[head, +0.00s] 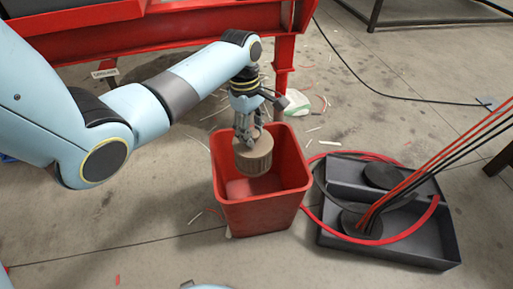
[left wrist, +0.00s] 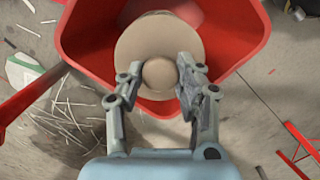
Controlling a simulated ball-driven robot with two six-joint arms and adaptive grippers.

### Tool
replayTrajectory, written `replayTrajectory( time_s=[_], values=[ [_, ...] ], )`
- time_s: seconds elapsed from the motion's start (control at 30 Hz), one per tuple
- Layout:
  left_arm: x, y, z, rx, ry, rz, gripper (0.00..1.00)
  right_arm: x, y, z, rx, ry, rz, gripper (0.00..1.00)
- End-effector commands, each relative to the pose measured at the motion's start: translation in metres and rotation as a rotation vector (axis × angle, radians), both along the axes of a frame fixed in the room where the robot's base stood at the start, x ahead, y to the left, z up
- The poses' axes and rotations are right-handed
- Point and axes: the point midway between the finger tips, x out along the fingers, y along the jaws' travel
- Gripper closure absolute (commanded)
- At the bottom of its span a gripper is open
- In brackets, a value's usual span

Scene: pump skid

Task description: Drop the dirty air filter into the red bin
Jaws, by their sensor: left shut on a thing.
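The dirty air filter (head: 254,155) is a brown, ribbed round cylinder. My left gripper (head: 246,134) is shut on the knob at its top and holds it over the open mouth of the red bin (head: 262,215). In the left wrist view the filter (left wrist: 138,48) shows as a tan disc, with the fingers of my left gripper (left wrist: 158,75) on either side of its round knob. The red bin (left wrist: 235,45) surrounds the filter in that view. The bin's floor shows in part and looks empty. My right gripper is not in view.
A dark grey tray (head: 440,250) with round dark pieces, a red hose and upright red and black rods stands right of the bin. A red steel frame (head: 200,25) runs behind. Scraps and a black cable (head: 400,97) lie on the floor. Floor left of the bin is mostly clear.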

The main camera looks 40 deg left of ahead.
Motion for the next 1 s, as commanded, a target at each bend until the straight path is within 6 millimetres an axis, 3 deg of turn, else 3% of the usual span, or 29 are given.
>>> replayTrajectory(
  time_s=[0.17, 0.2, 0.4, 0.77, 1.0],
  values=[
    [0.001, 0.0, 0.001, 0.0, -0.002, 0.0, 1.0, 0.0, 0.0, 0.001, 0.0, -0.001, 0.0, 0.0],
    [0.001, 0.0, 0.001, 0.0, -0.002, 0.0, 0.65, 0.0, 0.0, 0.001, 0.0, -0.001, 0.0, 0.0],
    [0.001, 0.0, 0.001, 0.0, -0.001, 0.0, 0.39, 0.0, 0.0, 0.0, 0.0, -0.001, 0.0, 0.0],
    [0.001, 0.001, 0.007, 0.001, -0.003, 0.0, 0.39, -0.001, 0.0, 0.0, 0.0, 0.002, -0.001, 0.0],
    [0.002, 0.008, 0.054, 0.003, -0.005, 0.001, 0.39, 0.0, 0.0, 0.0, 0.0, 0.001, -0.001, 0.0]
  ],
)
